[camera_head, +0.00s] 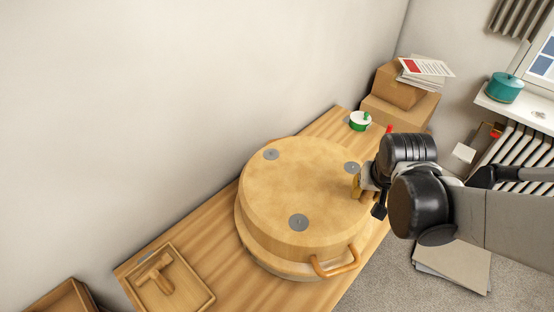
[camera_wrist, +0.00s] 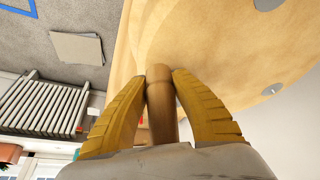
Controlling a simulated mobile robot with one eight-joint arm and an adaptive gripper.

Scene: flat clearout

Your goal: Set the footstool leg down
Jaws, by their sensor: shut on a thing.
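The footstool leg (camera_wrist: 162,108) is a tan wooden peg, held between the yellow fingers of my gripper (camera_wrist: 158,75) in the wrist view. In the head view my gripper (camera_head: 358,187) is at the right edge of the upturned round footstool (camera_head: 300,185), and my arm hides most of the leg. The footstool also shows close by in the wrist view (camera_wrist: 220,45). It is pale wood with three grey metal plates on top. I cannot tell whether the leg touches it. The footstool stands on a wooden bench (camera_head: 215,240).
A wooden tray (camera_head: 205,301) with a T-shaped wooden piece (camera_head: 156,278) in it lies at the bench's near left. A white and green pot (camera_head: 359,121) stands at the far end. Cardboard boxes (camera_head: 400,108) and a radiator (camera_head: 520,155) are beyond. A curved handle (camera_head: 336,268) sits at the footstool's front.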

